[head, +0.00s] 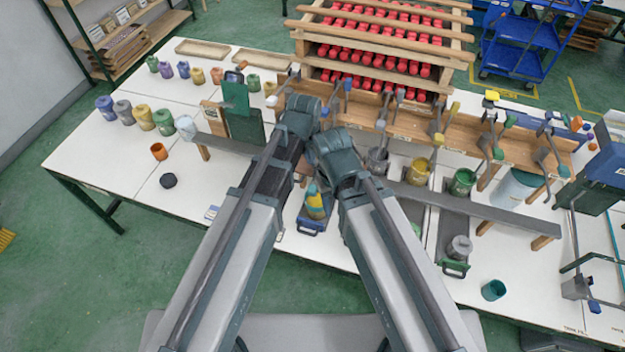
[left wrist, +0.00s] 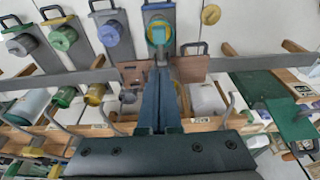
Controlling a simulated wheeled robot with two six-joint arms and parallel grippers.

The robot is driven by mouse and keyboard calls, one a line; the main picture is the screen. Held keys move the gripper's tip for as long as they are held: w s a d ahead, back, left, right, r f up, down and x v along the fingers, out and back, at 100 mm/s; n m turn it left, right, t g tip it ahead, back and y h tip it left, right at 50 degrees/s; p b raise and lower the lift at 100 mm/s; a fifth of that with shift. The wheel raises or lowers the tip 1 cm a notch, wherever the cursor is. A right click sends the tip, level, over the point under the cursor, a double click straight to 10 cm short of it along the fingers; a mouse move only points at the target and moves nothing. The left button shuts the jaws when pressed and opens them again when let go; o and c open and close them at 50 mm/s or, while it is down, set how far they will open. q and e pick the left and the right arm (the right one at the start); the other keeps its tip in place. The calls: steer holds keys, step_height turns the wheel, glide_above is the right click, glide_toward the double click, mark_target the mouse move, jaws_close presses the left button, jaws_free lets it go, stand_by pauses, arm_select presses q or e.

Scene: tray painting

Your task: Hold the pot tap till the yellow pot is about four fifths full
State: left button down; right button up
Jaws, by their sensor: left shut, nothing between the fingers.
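A yellow pot (head: 315,206) with a teal patch at its top stands on a blue-handled sliding tray (head: 311,228), between my two arms in the head view. In the left wrist view the yellow pot (left wrist: 158,35) shows beyond the fingertips, teal inside its yellow rim; I cannot tell its fill level. My left gripper (left wrist: 160,80) is shut and empty, its fingers close to the wooden tap beam (left wrist: 205,124). I cannot see clearly whether it touches a tap lever. My right gripper is hidden behind its own wrist in the head view.
Taps with coloured knobs line the wooden beam (head: 465,130). A grey pot (head: 460,248) is on another tray. An orange cup (head: 159,151) and a black object (head: 168,181) stand left. Red bottles fill the rack behind.

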arm_select(q)
steer(key=shift+f, duration=0.1)
steer(key=b, duration=1.3)
glide_above(310, 195)
steer(key=w, duration=0.2)
steer(key=f, duration=1.3)
steer(key=shift+d, duration=0.4)
steer(key=shift+s+f+b, duration=0.15)
steer(key=shift+f+b, duration=0.15)
steer(key=shift+b, duration=0.05)
steer(key=f+b, duration=0.1)
steer(key=s+f+t+b, duration=0.1)
steer(key=b, duration=0.1)
steer(key=f+b, duration=0.1)
steer(key=shift+s+a+f+t+h, duration=0.25)
steer(key=shift+s+a+t+h, duration=0.05)
steer(key=shift+f+b, duration=0.55)
steer(key=shift+b, duration=0.1)
steer(key=shift+s, duration=0.25)
steer(key=shift+r, duration=0.15)
